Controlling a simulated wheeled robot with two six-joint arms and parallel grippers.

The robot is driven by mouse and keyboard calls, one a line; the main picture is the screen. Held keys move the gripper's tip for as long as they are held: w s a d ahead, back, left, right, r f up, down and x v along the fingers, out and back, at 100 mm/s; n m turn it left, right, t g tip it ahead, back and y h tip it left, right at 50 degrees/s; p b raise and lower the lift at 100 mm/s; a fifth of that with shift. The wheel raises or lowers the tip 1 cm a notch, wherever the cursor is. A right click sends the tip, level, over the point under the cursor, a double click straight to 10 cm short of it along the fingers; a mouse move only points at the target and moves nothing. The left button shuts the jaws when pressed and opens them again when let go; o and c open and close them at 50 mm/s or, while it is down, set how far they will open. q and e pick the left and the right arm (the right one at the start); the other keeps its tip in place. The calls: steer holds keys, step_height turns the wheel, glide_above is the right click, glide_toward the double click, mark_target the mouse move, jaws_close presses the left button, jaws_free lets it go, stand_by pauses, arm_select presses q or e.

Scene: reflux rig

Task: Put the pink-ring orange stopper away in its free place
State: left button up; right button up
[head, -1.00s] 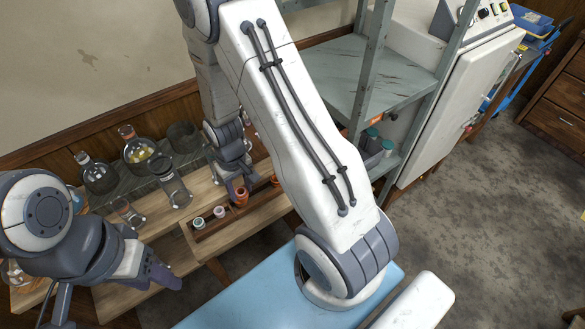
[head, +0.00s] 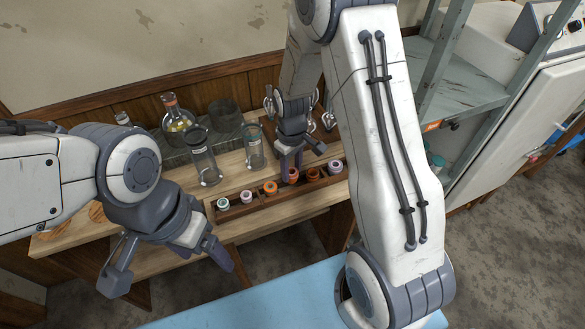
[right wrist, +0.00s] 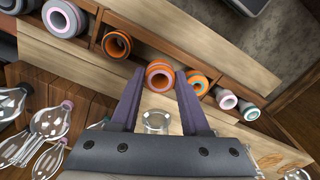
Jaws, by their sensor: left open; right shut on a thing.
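The pink-ring orange stopper (right wrist: 160,76) is between the fingertips of my right gripper (right wrist: 158,82), which is shut on it; a pinkish band shows on its side. In the head view my right gripper (head: 291,176) points down at the wooden stopper rack (head: 237,212). The held stopper is in line with the row, between an orange stopper (head: 270,188) and another orange one (head: 313,173). I cannot tell whether it is seated or just above its place. My left gripper (head: 170,267) is open and empty, in front of the bench and away from the rack.
The rack also holds a teal-topped stopper (head: 223,203) and purple-ringed ones (head: 247,196) (head: 335,167). Glass cylinders (head: 201,160) (head: 254,148) and a flask with yellow contents (head: 178,122) stand behind it. A grey shelf frame (head: 445,75) stands to the right.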

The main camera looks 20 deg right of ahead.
mark_target(292, 177)
stand_by(0.4)
steer(key=shift+f+b, duration=0.7)
steer(key=shift+f, duration=0.45)
steer(key=shift+f, duration=0.2)
steer(key=shift+f, duration=0.3)
steer(key=o, duration=1.2)
